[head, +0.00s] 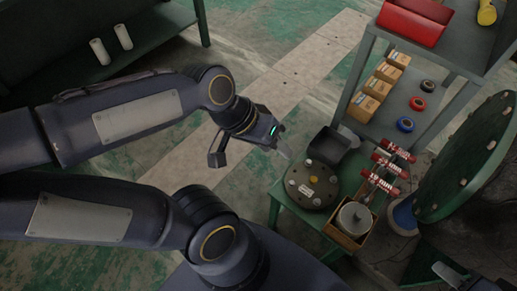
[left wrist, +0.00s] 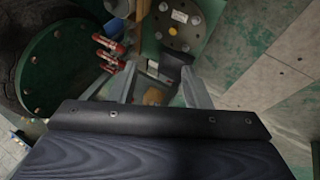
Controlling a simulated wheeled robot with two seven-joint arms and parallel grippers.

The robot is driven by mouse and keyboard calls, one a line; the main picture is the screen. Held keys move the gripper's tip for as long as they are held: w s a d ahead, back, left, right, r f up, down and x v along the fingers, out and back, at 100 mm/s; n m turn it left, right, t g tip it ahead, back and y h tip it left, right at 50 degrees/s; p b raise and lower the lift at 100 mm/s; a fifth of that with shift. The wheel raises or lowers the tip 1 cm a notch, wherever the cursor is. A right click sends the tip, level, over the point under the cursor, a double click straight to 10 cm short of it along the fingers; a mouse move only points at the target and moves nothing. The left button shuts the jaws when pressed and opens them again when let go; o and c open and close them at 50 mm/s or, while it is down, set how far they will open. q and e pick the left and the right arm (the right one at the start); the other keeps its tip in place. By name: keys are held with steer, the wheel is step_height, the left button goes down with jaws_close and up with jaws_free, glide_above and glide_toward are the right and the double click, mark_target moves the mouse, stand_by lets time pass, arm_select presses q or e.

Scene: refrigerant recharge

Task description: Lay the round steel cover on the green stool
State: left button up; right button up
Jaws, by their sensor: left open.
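The round steel cover (head: 312,183) is a dark grey disc with bolts around its rim, a yellow centre and a small label. It lies flat on the green stool (head: 283,196), towards its left side. It also shows at the top of the left wrist view (left wrist: 184,18). My left gripper (head: 252,152) is open and empty, left of the cover and apart from it; its fingers show in the left wrist view (left wrist: 157,90). My right gripper (head: 455,272) is partly in view at the bottom right; its jaws are unclear.
A black bin (head: 335,146) stands behind the cover. Red-labelled tools (head: 388,170) and a wooden box with a silver round part (head: 354,217) are right of it. A large green flange (head: 478,160) stands at the right. A grey shelf (head: 425,75) holds boxes and tape rolls.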

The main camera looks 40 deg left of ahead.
arm_select(q)
steer(key=shift+s+a+r+t+y, duration=0.15)
steer(key=shift+s+a+t, duration=0.1)
steer(key=shift+s, duration=0.3)
steer(key=shift+s+a+r+t+y, duration=0.1)
steer(key=shift+s+t+y, duration=0.1)
steer(key=shift+s, duration=0.35)
steer(key=shift+s+a+r+t+y, duration=0.15)
steer(key=shift+s+a+t, duration=0.1)
steer(key=shift+s, duration=0.3)
steer(key=shift+f, duration=0.1)
